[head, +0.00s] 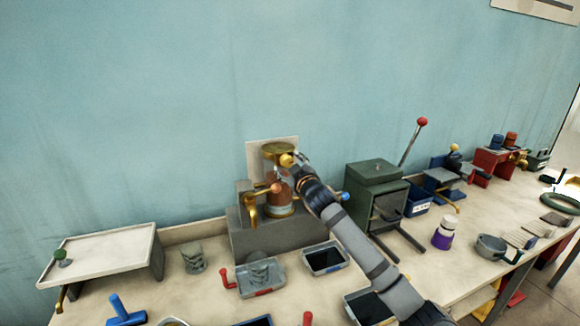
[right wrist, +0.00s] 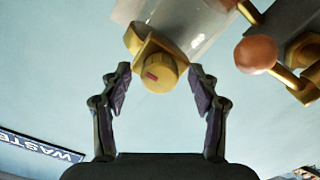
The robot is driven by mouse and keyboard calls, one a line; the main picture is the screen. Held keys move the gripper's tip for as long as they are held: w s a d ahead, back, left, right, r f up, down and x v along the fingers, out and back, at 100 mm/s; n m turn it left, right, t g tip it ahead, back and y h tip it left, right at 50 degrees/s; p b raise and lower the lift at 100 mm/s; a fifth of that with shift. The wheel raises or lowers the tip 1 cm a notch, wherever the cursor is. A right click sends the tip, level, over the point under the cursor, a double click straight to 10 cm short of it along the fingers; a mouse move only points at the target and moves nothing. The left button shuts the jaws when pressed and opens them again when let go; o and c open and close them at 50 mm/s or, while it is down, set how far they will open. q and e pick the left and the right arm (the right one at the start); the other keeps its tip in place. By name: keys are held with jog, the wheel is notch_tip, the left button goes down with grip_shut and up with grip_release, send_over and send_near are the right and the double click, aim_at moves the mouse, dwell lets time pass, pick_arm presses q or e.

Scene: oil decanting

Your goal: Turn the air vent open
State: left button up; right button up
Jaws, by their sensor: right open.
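The oil decanting unit (head: 281,191) stands on a grey block at the back of the bench, with a brass top and a reddish-brown body. A brass vent knob (head: 287,160) sticks out near its top. In the right wrist view the vent knob (right wrist: 159,73) has a small red mark on its round face. My right gripper (head: 298,167) is at the knob. In the right wrist view my right gripper (right wrist: 160,92) is open, one finger on each side of the knob, with gaps showing. My left gripper is in neither view.
An orange-brown ball handle (right wrist: 256,54) on a brass stem is right of the knob in the wrist view. A green machine (head: 376,180) with a red-knobbed lever stands right of the unit. Trays (head: 262,276) and a glass jar (head: 193,258) are in front.

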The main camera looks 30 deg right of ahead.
jog(key=v, duration=0.7)
jog(key=shift+s, duration=0.2)
